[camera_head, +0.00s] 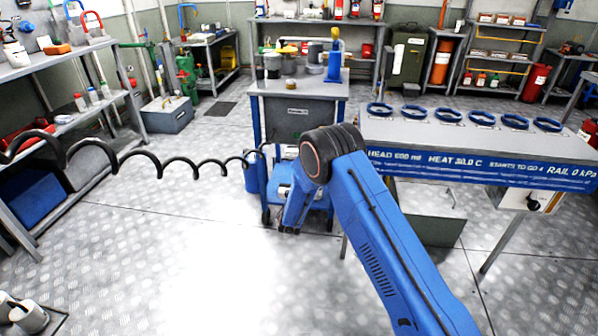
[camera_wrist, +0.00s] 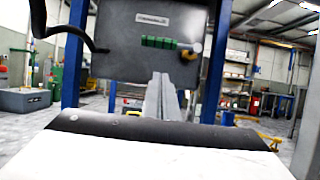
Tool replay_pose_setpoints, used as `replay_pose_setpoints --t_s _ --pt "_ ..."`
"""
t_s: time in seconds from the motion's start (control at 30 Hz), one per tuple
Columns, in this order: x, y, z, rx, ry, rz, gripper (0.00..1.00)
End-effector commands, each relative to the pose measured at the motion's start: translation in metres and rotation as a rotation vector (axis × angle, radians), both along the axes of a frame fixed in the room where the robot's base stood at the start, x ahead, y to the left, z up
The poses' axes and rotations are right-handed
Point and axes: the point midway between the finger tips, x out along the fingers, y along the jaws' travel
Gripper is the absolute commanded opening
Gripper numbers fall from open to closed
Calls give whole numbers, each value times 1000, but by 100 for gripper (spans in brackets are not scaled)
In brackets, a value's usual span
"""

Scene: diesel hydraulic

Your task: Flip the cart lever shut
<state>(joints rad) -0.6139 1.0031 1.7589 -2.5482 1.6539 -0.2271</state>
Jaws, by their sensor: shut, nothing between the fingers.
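The cart (camera_head: 298,88) stands mid-room in the head view, with a blue frame and a grey front panel. In the wrist view the cart's panel (camera_wrist: 120,40) fills the upper middle, with a small label. A green bar (camera_wrist: 158,42), apparently the lever handle, lies about level across the panel, with a brass-coloured fitting (camera_wrist: 188,53) at its right end. My gripper (camera_wrist: 159,78) is shut and empty, pointing at the panel just below the green bar; I cannot tell whether it touches.
A black coiled hose (camera_head: 140,158) runs from the left to the cart and shows in the wrist view (camera_wrist: 75,32). A bench (camera_head: 480,150) with blue rings stands to the right. A blue pump (camera_head: 334,68) and pots stand on the cart.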

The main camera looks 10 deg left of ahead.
Motion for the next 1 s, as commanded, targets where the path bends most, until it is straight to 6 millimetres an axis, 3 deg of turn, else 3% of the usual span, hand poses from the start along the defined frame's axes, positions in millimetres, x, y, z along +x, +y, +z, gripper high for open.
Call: replay_pose_setpoints --t_s 0.3,0.6,1.0 --pt "52 -2 22 1 -2 -1 0" --pt "64 -3 53 0 -1 -1 0" --pt "65 -2 58 0 0 0 0"
